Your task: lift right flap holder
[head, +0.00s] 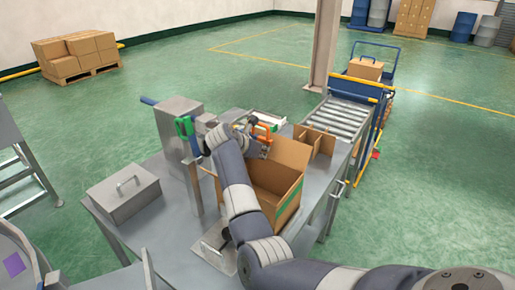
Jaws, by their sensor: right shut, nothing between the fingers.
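An open cardboard box (283,206) with green tape stands on the metal table, one flap raised at its back. My right arm comes in from the lower right and reaches over the box's left side. My right gripper (257,147) is small in view, beside the raised flap at the box's far left corner. It is shut, with nothing seen held in it. An orange part (264,129) shows just behind it; it may be a flap holder, and I cannot tell whether the gripper touches it. My arm hides part of the box's left side. My left gripper is not in view.
A metal machine with a green handle (184,127) stands left of my wrist. A lidded metal box (124,192) sits at the table's left end. A roller conveyor (343,117) lies beyond, with a blue cart.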

